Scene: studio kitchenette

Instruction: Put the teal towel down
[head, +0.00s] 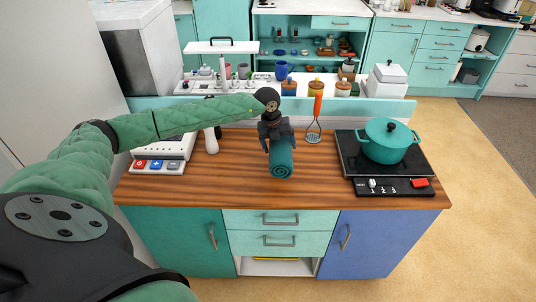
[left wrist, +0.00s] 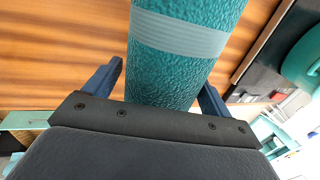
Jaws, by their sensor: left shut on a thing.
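The teal towel (head: 282,170) is rolled up, with its spiral end facing me in the head view. My left gripper (head: 280,146) points down over the middle of the wooden counter and is shut on the towel. In the left wrist view the towel (left wrist: 178,65) lies between the two blue fingers of the gripper (left wrist: 160,88), and a paler band crosses it. I cannot tell whether the towel's underside touches the counter. My right gripper is not in view.
The wooden counter (head: 235,190) is bare around the towel. A teal pot (head: 388,143) stands on a black hob (head: 345,150) at right. An orange-handled masher (head: 317,108) is behind. A white device (head: 160,150) with coloured buttons is at left, beside a white bottle-like object (head: 211,140).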

